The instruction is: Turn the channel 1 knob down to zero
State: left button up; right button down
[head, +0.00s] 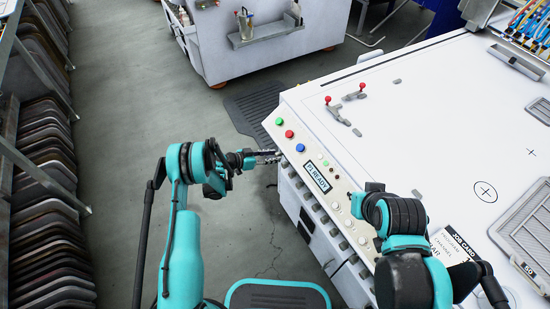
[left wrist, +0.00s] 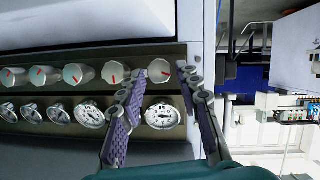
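A row of silver knobs with red pointer marks runs across the panel in the left wrist view. The rightmost knob (left wrist: 158,70) lies between the fingertips of my left gripper (left wrist: 159,75), with a gap visible on both sides. No channel label is readable, so I cannot tell its number. A round gauge (left wrist: 160,116) sits below that knob, between the fingers.
The white machine (head: 430,110) has green, red and blue buttons (head: 300,148) and a READY display (head: 317,177) on its front edge. A job card (head: 453,245) lies on top. Open grey floor lies left, beside a rack of dark panels (head: 45,200).

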pick_arm(q)
jog(key=shift+x, duration=0.75)
grip_shut()
jog(key=shift+n+g, duration=0.3)
jog(key=shift+n, duration=0.2)
grip_release()
jog(key=shift+a, duration=0.1)
